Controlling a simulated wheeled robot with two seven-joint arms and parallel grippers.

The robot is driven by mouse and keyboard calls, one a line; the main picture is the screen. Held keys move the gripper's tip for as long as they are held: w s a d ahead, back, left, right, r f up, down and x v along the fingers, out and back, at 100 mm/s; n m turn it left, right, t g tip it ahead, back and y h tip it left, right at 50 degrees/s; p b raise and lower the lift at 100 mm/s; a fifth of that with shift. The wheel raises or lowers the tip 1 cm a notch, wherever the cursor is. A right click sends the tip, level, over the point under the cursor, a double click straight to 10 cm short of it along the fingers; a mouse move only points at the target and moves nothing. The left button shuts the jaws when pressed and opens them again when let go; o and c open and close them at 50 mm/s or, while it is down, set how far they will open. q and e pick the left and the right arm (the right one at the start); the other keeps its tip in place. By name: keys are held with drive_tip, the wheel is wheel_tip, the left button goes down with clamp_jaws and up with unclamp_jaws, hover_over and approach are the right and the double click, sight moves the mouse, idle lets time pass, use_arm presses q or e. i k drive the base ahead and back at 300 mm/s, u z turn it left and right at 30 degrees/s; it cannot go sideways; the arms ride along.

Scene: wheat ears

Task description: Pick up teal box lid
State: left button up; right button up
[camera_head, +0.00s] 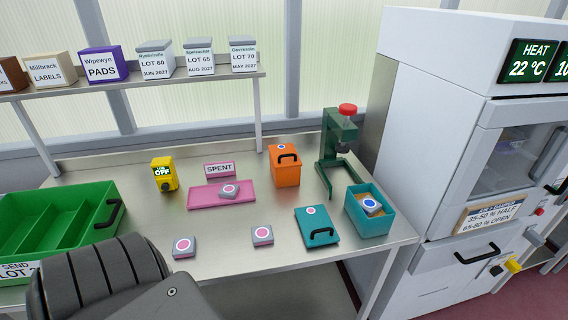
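The teal box lid (325,238) lies flat on the steel bench, near its front edge, with a black handle and a round pink-and-white mark on top. Just right of it stands the open teal box (373,231). A small grey packet with a blue round mark (371,204) is inside the box. The lid is off the box and beside it. Part of my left arm shows at the lower left, far from the lid. Neither gripper's fingers are in view.
Two grey packets (183,247) (262,235) with pink marks lie left of the lid. An orange box (284,170) and a green press with a red knob (338,145) stand behind it. A pink mat (205,198), yellow device (164,174) and green crate (112,232) are further left.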

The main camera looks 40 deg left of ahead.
sight(316, 221)
drive_tip(key=u, duration=1.1)
